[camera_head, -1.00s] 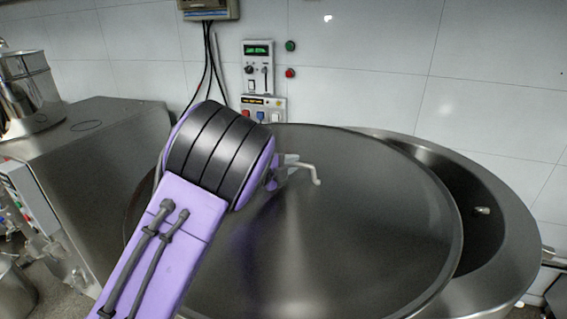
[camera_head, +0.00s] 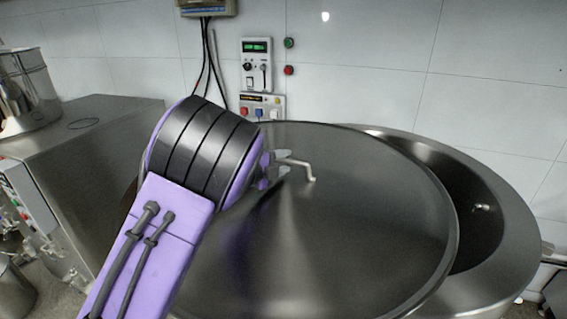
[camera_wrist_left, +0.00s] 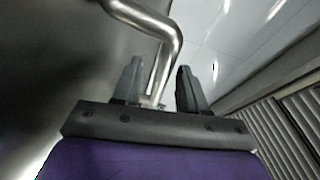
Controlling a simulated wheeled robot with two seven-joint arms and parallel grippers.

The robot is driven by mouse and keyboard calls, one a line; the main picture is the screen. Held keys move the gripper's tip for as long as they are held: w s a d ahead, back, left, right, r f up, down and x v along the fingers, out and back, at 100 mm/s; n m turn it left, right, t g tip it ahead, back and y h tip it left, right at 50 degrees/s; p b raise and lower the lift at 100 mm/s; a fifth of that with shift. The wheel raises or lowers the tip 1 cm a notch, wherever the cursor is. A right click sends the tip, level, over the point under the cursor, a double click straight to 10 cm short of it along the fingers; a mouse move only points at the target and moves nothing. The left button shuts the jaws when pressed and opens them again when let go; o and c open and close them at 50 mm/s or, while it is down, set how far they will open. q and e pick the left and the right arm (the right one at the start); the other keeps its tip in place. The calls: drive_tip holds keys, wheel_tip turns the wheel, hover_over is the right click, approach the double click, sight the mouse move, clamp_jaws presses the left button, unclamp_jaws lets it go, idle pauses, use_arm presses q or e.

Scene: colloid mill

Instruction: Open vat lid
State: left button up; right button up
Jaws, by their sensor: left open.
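The vat lid (camera_head: 370,220) is a large round grey metal cone-shaped cover, lying partly across the round steel vat (camera_head: 505,255). A dark gap into the vat shows at the lid's right. A bent metal handle (camera_head: 303,166) stands on the lid. My left gripper (camera_head: 278,166) is at the handle, mostly hidden behind my purple and black wrist. In the left wrist view its two dark fingers (camera_wrist_left: 157,85) are open, with the handle's bar (camera_wrist_left: 165,55) passing between them. I cannot tell whether either finger touches the bar. My right gripper is not in view.
A grey steel machine cabinet (camera_head: 75,165) with a metal pot (camera_head: 28,88) on top stands at the left. Control boxes (camera_head: 256,65) with buttons and cables are on the white tiled wall (camera_head: 370,65) behind the vat. The space above the lid's right side is clear.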

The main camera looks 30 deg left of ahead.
use_arm(q)
drive_tip(key=r+b, duration=0.2)
hover_over(257, 192)
drive_tip(key=shift+w+f, duration=0.2)
drive_tip(key=shift+w, duration=0.2)
drive_tip(key=shift+s+r, duration=0.1)
drive_tip(key=shift+s, duration=0.3)
